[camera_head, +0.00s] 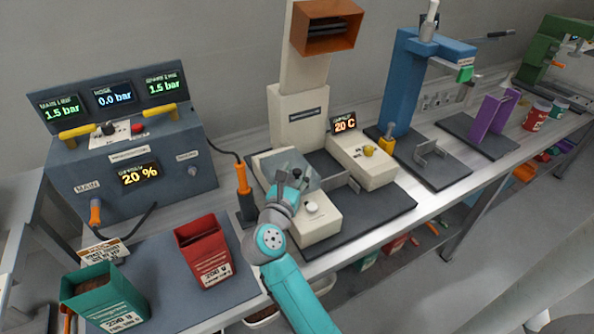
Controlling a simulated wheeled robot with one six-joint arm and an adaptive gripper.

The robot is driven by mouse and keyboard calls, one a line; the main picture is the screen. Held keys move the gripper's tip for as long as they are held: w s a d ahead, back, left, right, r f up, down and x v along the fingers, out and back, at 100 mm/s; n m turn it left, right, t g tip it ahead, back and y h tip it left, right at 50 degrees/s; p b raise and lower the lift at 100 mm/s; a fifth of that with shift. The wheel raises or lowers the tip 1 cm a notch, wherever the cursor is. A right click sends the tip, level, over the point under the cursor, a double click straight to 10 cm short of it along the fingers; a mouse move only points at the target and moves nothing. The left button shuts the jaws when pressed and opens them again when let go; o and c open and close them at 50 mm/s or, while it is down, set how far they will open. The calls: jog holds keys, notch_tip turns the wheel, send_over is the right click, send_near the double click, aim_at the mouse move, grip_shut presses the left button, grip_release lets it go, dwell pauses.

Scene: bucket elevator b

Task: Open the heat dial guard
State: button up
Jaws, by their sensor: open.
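The cream bench machine (298,118) stands at the middle of the bench, with a display (344,122) reading 20 C. A yellow knob (369,151) sits on its right cream block, under the display. A pale grey-green panel (272,161) lies over the left cream block, and a round white knob (311,208) is on that block's front part. I cannot tell for certain which part is the heat dial guard. My gripper (289,180) is over the left block, close to the panel; contact cannot be told. It is open, and my arm hides part of the block.
A grey control box (133,160) with gauges and yellow handles stands left. Red (204,250) and green (103,297) containers stand on the front left mat. An orange-handled tool (242,178) is left of my gripper. A blue press (405,80) and purple bracket (490,123) stand right.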

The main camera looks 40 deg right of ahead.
jog(key=shift+w+d, duration=0.25)
jog(key=shift+d, duration=0.25)
grip_shut()
jog(key=shift+w+r, duration=0.15)
